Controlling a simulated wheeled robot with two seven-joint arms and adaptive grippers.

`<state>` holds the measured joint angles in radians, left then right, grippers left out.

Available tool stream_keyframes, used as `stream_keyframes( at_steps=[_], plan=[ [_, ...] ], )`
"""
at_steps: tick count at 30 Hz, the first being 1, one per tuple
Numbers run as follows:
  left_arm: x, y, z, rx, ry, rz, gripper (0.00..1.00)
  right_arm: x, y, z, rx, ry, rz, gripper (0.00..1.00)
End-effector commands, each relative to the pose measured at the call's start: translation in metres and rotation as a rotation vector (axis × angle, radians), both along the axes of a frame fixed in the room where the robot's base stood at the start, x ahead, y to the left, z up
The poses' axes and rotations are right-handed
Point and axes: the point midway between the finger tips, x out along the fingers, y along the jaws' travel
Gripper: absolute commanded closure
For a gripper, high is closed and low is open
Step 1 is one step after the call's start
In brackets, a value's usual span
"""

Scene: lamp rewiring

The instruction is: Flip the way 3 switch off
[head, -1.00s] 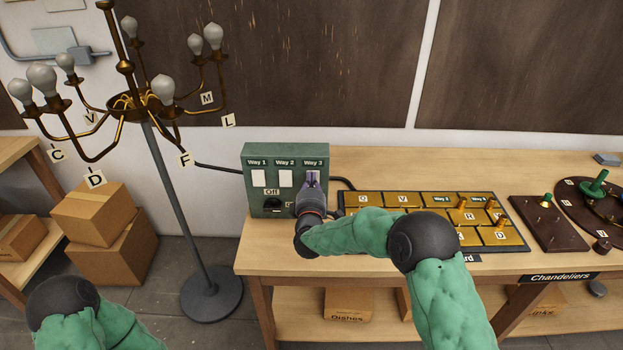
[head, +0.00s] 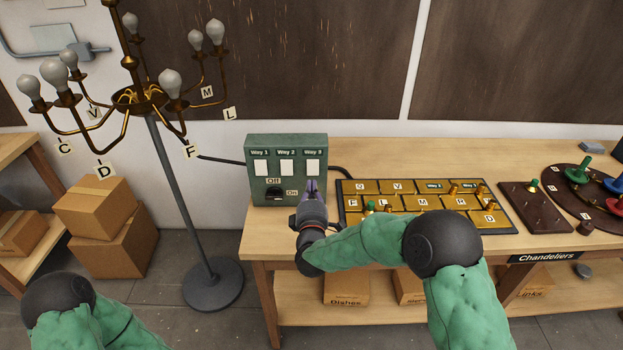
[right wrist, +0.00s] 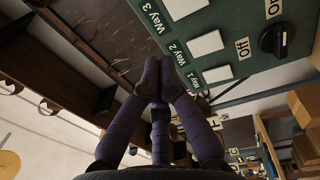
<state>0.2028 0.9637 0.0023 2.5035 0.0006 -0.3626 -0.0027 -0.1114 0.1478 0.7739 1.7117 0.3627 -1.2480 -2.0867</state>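The green switch box (head: 257,190) stands at the left end of the workbench. It has three white rocker plates in a row: Way 1 (head: 261,168), Way 2 (head: 287,167) and Way 3 (head: 313,167). The Way 3 plate shows whole in the head view and partly at the top of the right wrist view (right wrist: 182,7); I cannot tell which way it is tipped. My right gripper (head: 311,186) is just below the Way 3 plate, in front of the box. In the right wrist view its purple fingers (right wrist: 160,78) are together and empty. My left gripper is out of view.
A gold-plated terminal board (head: 398,202) with pegs lies right of the box. A dark peg block (head: 535,215) lies further right.

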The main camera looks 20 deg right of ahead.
Motion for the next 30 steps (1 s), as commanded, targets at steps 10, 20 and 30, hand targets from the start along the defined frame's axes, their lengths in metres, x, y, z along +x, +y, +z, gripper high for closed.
stream_keyframes(
  at_steps=[10,20,30],
  plan=[
    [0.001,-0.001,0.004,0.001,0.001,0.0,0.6,-0.022,0.005,0.002,0.001,0.001,-0.001,1.0],
    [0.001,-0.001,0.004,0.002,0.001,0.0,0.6,-0.021,0.005,0.001,0.002,0.002,-0.001,1.0],
    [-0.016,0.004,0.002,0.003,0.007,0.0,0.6,-0.037,0.009,-0.003,0.003,0.007,-0.001,1.0]
  ],
)
